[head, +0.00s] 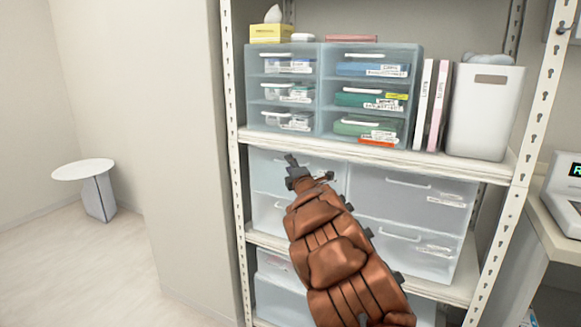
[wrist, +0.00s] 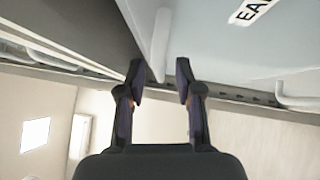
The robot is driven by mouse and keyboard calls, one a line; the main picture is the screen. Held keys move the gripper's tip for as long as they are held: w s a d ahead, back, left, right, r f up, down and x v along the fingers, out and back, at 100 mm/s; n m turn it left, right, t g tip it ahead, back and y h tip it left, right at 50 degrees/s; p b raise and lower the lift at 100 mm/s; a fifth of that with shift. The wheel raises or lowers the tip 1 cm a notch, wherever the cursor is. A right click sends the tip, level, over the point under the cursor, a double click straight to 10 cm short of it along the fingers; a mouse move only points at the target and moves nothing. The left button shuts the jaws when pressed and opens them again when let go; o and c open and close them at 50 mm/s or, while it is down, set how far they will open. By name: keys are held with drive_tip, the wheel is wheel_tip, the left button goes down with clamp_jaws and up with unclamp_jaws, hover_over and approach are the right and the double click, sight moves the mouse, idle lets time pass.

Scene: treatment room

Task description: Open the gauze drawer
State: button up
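My gripper (head: 297,170) is in front of the upper left drawer (head: 263,165) of the lower translucent cabinet. In the wrist view my gripper (wrist: 160,82) is open, with its two dark fingers apart. A pale bar handle (wrist: 160,45) runs between the fingers, its near end around their tips; I cannot tell whether they touch it. A white label with the letters "EA" (wrist: 255,10) shows on the drawer face beside it, cut off by the frame. The drawer looks shut. My arm hides part of its front. I cannot read "gauze" on any label.
Smaller drawer units (head: 320,100) stand on the shelf (head: 375,158) above, beside binders (head: 430,105) and a white bin (head: 484,112). Shelf uprights (head: 236,150) flank the cabinets. A round side table (head: 84,170) stands at left, with open floor around it.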

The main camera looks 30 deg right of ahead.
clamp_jaws()
idle(0.7)
